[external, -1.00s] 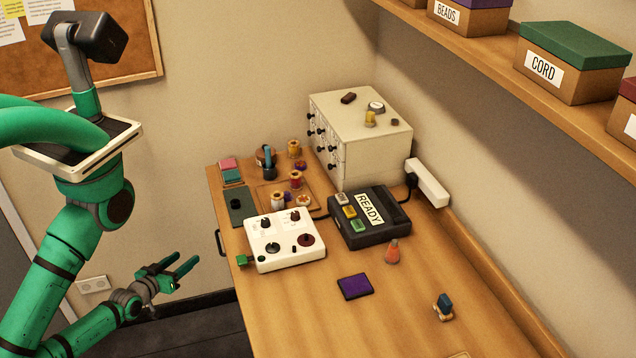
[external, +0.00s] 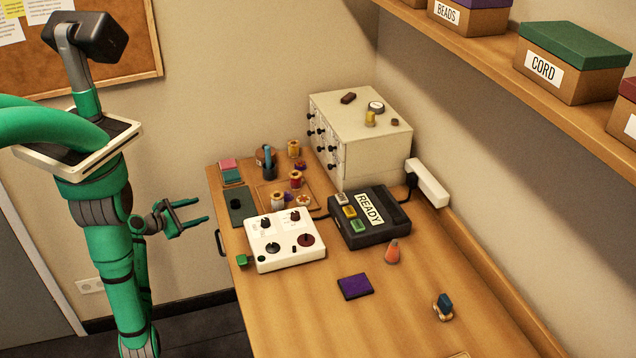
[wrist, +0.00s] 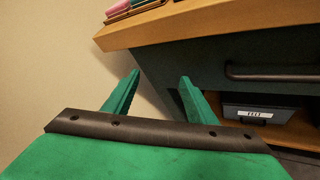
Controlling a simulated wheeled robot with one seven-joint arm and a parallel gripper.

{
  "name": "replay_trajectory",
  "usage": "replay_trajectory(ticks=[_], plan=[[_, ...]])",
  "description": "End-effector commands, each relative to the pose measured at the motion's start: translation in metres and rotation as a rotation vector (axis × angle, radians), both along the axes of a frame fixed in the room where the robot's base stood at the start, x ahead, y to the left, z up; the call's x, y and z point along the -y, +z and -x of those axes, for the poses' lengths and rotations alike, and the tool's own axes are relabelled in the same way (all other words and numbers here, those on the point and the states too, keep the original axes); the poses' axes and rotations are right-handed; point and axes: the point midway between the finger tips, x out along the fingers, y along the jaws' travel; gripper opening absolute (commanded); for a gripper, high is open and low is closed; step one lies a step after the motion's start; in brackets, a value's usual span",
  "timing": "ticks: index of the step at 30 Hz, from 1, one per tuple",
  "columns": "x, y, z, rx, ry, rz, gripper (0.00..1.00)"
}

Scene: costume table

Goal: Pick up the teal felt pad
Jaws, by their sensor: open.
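The teal felt pad (external: 231,177) lies at the far left end of the wooden table, in front of a pink pad (external: 228,164). My gripper (external: 202,210) is open and empty, off the table's left edge and apart from the pads. In the wrist view, its two green fingers (wrist: 160,75) are spread below the tabletop edge. The edges of a pink pad (wrist: 117,6) and other stacked pads show at the top there; I cannot clearly make out the teal one.
A dark green mat (external: 238,216) and a white control box (external: 263,255) lie near the table's left edge. A drawer handle (wrist: 270,72) sticks out under the tabletop.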

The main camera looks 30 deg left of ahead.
Motion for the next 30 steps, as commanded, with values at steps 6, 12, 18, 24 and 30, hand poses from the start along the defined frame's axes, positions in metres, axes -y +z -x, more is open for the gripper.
replay_trajectory(ticks=[6,12,18,24,30], plan=[[-0.023,0.056,-0.028,0.002,-0.091,0.303,0.52],[-0.024,0.092,-0.041,-0.056,-0.234,0.458,0.52],[-0.024,0.113,-0.045,-0.123,-0.343,0.525,0.52],[-0.016,0.116,-0.051,-0.148,-0.374,0.54,0.52],[0.005,0.11,-0.071,-0.148,-0.374,0.541,0.52]])
